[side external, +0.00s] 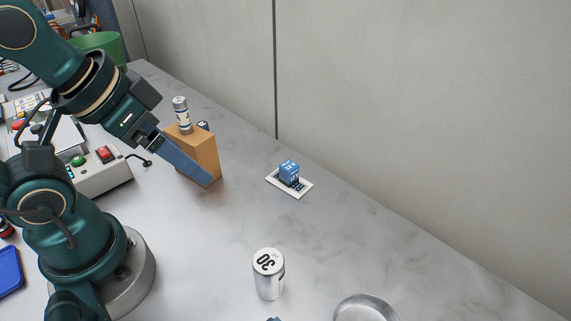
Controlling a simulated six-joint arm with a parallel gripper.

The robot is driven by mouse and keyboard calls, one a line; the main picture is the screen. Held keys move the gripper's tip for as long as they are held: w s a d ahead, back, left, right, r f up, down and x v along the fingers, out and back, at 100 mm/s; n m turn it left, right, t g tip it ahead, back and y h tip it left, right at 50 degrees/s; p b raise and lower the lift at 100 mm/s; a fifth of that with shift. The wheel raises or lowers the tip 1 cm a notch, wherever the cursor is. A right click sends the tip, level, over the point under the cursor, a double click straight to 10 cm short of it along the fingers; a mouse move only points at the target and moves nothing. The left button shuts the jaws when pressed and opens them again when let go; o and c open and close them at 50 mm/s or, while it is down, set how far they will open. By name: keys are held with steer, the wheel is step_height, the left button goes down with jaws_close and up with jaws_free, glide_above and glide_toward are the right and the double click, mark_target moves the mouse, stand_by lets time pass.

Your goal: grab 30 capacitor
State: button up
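The capacitor marked 30 (269,280) is a silver cylinder standing upright on the grey marbled worktop at the lower middle of the side external view. My gripper (207,181) is up and to the left of it, well apart from it. The gripper's blue-grey finger slants down to the right in front of an orange block (206,150). Only one finger shows clearly, so I cannot tell whether the gripper is open or shut, or whether it touches the block.
A smaller silver cylinder (181,115) stands on the orange block. A blue block (289,172) sits on a white card (296,192) near the wall. A round metal dish (343,310) is cut off at the bottom. A control box (103,174) stands at left. The worktop between block and capacitor is clear.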

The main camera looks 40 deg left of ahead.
mark_target(268, 260)
steer(key=w+d+n+g+h, duration=0.1)
steer(key=w+d+n+g, duration=0.1)
steer(key=w+d+n, duration=0.35)
steer(key=s+d+f+g, duration=0.1)
steer(key=d+f, duration=0.2)
steer(key=s+d+f+g, duration=0.1)
steer(key=d+f, duration=0.2)
steer(key=f, duration=0.1)
steer(key=s+d+f+m+g+y, duration=0.1)
steer(key=d+f, duration=0.2)
steer(key=shift+s+f+g, duration=0.1)
steer(key=shift+f+g, duration=0.1)
steer(key=shift+g, duration=0.1)
steer(key=shift+f, duration=2.5)
jaws_close()
